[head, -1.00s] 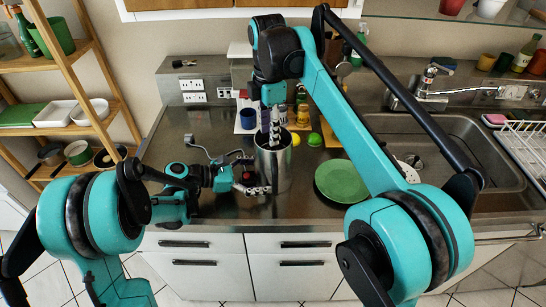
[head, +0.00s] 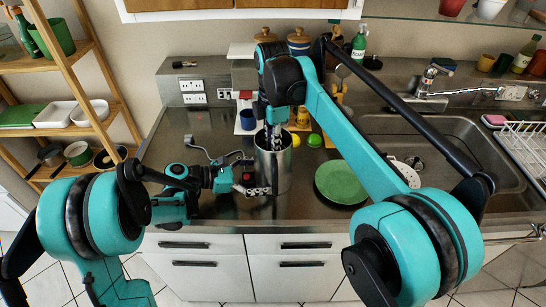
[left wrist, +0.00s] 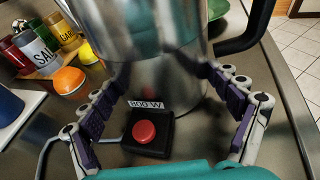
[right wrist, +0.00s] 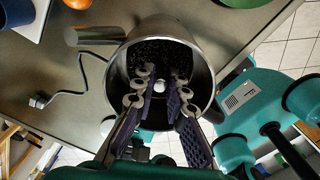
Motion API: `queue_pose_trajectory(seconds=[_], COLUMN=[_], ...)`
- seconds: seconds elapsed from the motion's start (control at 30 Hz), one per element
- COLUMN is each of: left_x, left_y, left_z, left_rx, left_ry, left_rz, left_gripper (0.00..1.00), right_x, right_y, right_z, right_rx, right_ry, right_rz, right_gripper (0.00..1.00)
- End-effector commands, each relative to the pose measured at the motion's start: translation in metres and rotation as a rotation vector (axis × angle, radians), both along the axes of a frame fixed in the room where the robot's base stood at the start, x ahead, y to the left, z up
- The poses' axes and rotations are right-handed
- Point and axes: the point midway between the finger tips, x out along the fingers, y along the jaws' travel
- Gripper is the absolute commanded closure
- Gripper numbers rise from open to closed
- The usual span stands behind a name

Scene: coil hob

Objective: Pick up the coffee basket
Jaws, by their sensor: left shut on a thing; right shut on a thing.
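A tall steel pot (head: 284,165) stands on the steel counter. My left gripper (left wrist: 166,76) is shut around its lower body, one finger on each side, as the left wrist view shows. The pot's black handle (left wrist: 250,32) sticks out to the right there. In the right wrist view I look down into the pot, where the coffee basket (right wrist: 160,54) shows dark grounds inside the rim. My right gripper (right wrist: 160,88) reaches down into the pot, its fingers closed together on the basket's middle. A pale round piece (right wrist: 157,101) shows between them. The basket's lower part is hidden.
A black box with a red button (left wrist: 145,132) and a cord sits close to the pot's base. A green plate (head: 341,181) lies to the right, before the sink (head: 440,150). Small jars and a blue cup (head: 247,119) stand behind the pot.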

Motion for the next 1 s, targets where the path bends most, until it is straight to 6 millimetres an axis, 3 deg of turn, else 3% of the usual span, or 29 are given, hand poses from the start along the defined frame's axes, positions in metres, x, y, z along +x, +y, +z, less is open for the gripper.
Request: queue_pose_trajectory(seconds=[0.27,0.8,1.0], left_x=[0.000,0.000,0.000], left_y=[0.000,0.000,0.000], left_z=[0.000,0.000,0.000], left_rx=[0.001,0.001,0.001], left_ry=[0.000,0.000,0.000], left_rz=[0.001,0.001,0.001], left_gripper=[0.27,0.27,0.27], right_x=[0.000,0.001,-0.028], right_y=[0.000,0.000,0.000], right_z=[0.008,0.116,0.121], right_rx=[0.000,0.000,0.000], right_ry=[0.000,0.001,0.001], right_rz=[0.000,0.001,0.003], right_gripper=[1.00,1.00,1.00])
